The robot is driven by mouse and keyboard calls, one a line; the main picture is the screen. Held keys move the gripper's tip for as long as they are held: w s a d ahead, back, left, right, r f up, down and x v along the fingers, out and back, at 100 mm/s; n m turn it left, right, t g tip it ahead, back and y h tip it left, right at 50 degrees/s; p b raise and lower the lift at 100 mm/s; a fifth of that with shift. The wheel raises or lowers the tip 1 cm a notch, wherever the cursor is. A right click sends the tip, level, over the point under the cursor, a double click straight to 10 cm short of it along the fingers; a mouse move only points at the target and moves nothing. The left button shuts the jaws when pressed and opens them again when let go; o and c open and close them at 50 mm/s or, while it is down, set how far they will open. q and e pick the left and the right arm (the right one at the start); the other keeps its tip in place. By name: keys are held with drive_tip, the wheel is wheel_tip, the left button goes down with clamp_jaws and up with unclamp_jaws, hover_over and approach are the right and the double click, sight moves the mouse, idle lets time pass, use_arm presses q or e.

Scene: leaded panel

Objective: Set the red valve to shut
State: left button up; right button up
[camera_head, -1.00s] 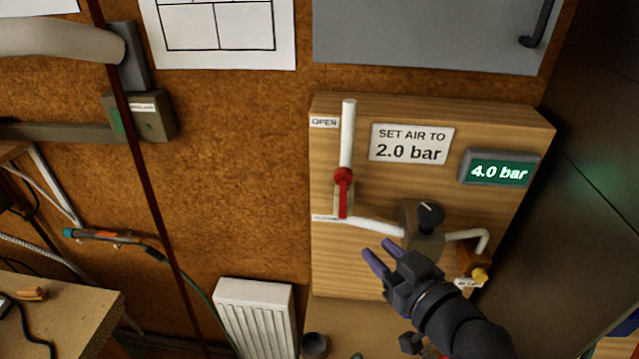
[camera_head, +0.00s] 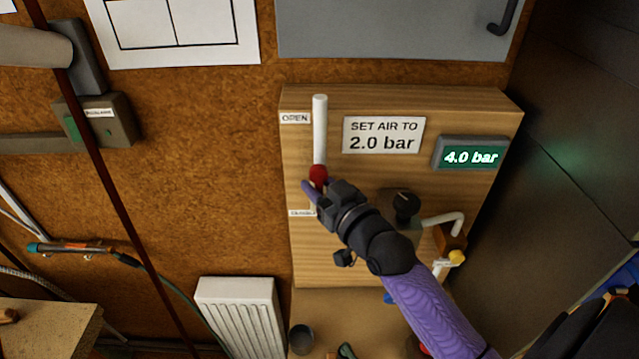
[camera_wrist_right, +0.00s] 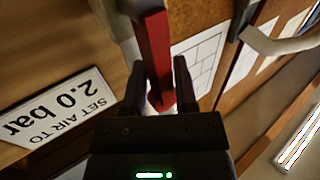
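The red valve (camera_head: 318,174) is on the wooden board, below the upright white pipe. In the head view my right gripper (camera_head: 308,194) is in front of it and hides most of its lever. In the right wrist view the red lever (camera_wrist_right: 154,50) lies between the two fingers of the right gripper (camera_wrist_right: 159,75). The fingers stand apart on either side of it; whether they touch it is hard to see. An "OPEN" label (camera_head: 295,118) is at the board's upper left. A lower label (camera_head: 301,213) is partly hidden and too small to read. My left gripper is not in view.
A sign (camera_head: 383,135) reads "SET AIR TO 2.0 bar", and a green display (camera_head: 470,155) reads 4.0 bar. A black knob (camera_head: 405,203) and a yellow-tipped fitting (camera_head: 456,257) are right of my wrist. A white radiator (camera_head: 240,310) stands below left.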

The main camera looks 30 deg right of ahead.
clamp_jaws()
idle(1.3)
